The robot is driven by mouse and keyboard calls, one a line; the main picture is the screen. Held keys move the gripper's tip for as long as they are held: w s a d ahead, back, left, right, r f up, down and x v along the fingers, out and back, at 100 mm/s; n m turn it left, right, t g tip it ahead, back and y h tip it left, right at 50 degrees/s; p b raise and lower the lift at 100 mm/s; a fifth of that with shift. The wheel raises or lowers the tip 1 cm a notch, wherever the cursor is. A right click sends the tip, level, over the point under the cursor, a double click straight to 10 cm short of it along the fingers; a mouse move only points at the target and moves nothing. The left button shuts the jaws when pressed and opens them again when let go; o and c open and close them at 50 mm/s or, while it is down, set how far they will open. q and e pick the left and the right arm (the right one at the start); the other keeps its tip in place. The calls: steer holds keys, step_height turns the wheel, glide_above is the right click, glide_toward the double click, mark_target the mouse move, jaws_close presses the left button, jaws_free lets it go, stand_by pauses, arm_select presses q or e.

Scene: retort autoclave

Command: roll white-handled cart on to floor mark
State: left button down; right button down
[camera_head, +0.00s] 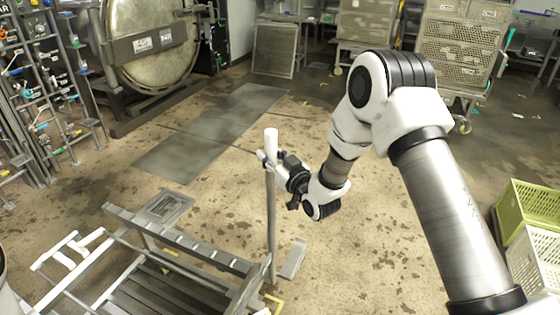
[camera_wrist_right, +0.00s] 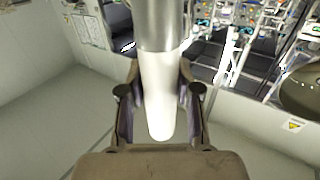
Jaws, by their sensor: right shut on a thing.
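The cart (camera_head: 185,240) is a low grey metal frame at the lower left of the head view. An upright post (camera_head: 271,215) rises from its right side and ends in a white handle (camera_head: 271,136). My right gripper (camera_head: 269,158) is shut around the post's white top part. In the right wrist view the white handle (camera_wrist_right: 159,95) stands between the two fingers. My left gripper is not in view.
A dark grey rectangle (camera_head: 210,130) lies on the floor beyond the cart. The round autoclave door (camera_head: 150,40) stands behind it. Racks of perforated trays (camera_head: 460,45) stand at the back right. Green and white crates (camera_head: 530,205) sit at the right edge. The middle floor is open.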

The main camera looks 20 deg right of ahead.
steer(key=shift+s+d+f, duration=0.2)
steer(key=shift+s+f, duration=0.05)
steer(key=c, duration=0.8)
jaws_free()
steer(key=shift+s+d+r, duration=0.2)
steer(key=shift+s+d, duration=0.4)
steer(key=shift+d, duration=0.2)
steer(key=s, duration=0.4)
steer(key=s+d, duration=0.1)
steer(key=s, duration=0.6)
steer(key=shift+s+d, duration=0.15)
steer(key=shift+s, duration=0.15)
steer(key=shift+f, duration=0.1)
